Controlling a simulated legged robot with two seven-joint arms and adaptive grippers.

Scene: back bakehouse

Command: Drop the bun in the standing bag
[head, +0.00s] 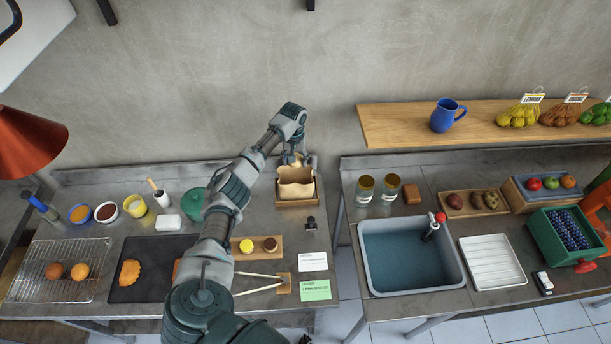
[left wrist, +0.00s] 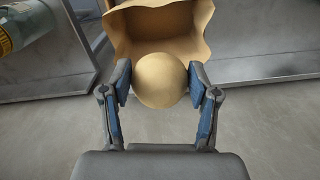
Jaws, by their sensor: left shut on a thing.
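My left gripper (head: 294,160) is over the far side of the standing paper bag, close to its open top. In the left wrist view the left gripper (left wrist: 160,84) is shut on a round pale-brown bun (left wrist: 160,80), one finger on each side. The brown paper bag (head: 295,184) stands upright in a wooden tray (head: 297,203) near the back of the left counter. Its open mouth also shows in the left wrist view (left wrist: 160,30), just beyond the bun. The bun is above or at the mouth; the exact height is hard to tell. My right gripper is not in view.
A cooling rack (head: 58,270) with two buns and a dark board (head: 150,268) with a pastry lie to the left. Tongs (head: 262,283) and cards lie in front of the bag. A sink (head: 411,256) is on the right counter. A shelf (head: 400,124) hangs at the upper right.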

